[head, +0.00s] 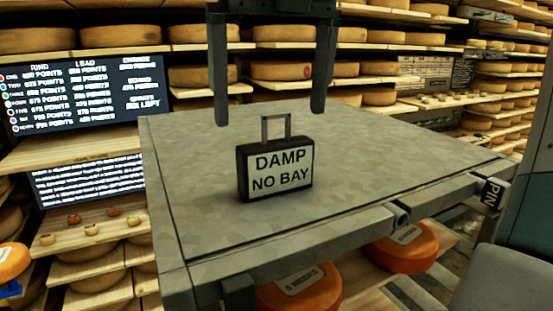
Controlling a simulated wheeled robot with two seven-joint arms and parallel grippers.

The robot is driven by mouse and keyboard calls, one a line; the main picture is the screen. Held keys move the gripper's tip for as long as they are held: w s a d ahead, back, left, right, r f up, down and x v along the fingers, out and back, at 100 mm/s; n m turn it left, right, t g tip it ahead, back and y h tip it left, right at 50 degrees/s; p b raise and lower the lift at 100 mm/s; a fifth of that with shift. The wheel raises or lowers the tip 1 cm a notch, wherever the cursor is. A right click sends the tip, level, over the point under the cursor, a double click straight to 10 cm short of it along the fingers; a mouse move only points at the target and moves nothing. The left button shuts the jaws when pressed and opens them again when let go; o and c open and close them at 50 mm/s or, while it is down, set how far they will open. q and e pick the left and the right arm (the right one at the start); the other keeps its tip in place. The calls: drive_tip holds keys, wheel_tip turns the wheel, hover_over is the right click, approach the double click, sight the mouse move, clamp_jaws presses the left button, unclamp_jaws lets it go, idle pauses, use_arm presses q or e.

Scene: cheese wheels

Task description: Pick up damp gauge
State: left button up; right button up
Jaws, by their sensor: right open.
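The damp gauge (275,170) is a small dark box with a pale face that reads "DAMP NO BAY" and a grey loop handle on top. It stands upright on the grey table (370,165). My right gripper (270,112) points down above and behind the gauge in the picture, its two dark fingers wide apart with nothing between them. The fingers look apart from the gauge. My left gripper is not in view.
Shelves of cheese wheels (206,75) line the back. Dark screens with text (90,95) stand at the left. Orange cheese wheels (405,245) sit below the table's front edge. The tabletop around the gauge is clear.

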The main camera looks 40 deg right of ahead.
sight(276, 142)
drive_tip(key=shift+w+f+p, duration=0.15)
drive_tip(key=shift+f+p, duration=0.1)
drive_tip(key=shift+f, duration=0.85)
drive_tip(key=shift+w+f+p, duration=0.1)
drive_tip(key=shift+f+p, duration=0.1)
drive_tip(key=shift+f, duration=0.85)
drive_tip(key=shift+s+d+f+p, duration=0.1)
drive_tip(key=shift+d+f+p, duration=0.05)
drive_tip(key=shift+f+p, duration=0.65)
drive_tip(key=f, duration=0.1)
drive_tip(key=f+p, duration=0.1)
drive_tip(key=shift+d+f+p, duration=0.2)
drive_tip(key=shift+f+p, duration=0.1)
drive_tip(key=shift+f, duration=0.1)
drive_tip(key=shift+w+f, duration=0.2)
drive_tip(key=shift+f, duration=0.2)
